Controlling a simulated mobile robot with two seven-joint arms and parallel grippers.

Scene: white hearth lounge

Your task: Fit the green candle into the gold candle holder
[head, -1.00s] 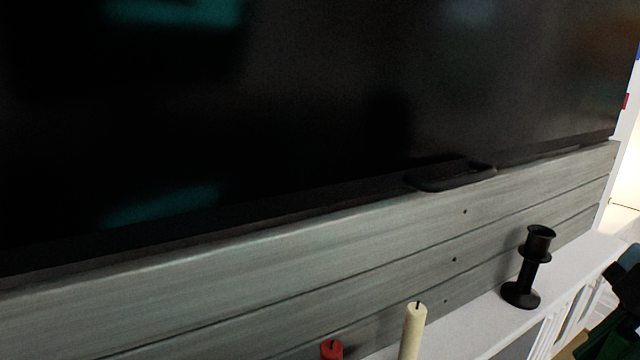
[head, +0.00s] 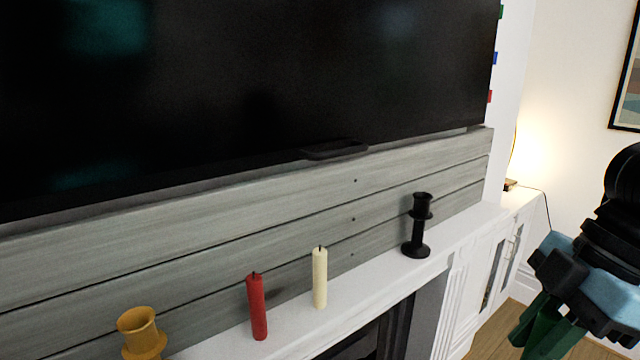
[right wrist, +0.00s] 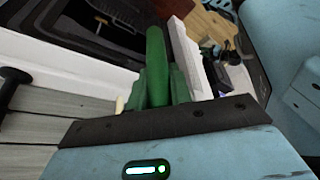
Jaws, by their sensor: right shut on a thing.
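The gold candle holder (head: 142,333) stands at the lower left of the head view, with its cup opening up and its lower part cut off by the frame edge. My right gripper (right wrist: 158,78) is shut on the green candle (right wrist: 156,55), which sticks out beyond the fingers in the right wrist view. In the head view my right gripper (head: 545,328) is at the lower right, in front of the mantel and far from the gold holder. The candle is hard to tell from the green fingers there. My left gripper is not in view.
On the white mantel (head: 375,284) stand a red candle (head: 257,308), a cream candle (head: 319,278) and a black candle holder (head: 417,228), to the right of the gold holder. A large dark screen (head: 250,90) hangs above grey planks. A white cabinet (head: 510,232) stands beyond the mantel.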

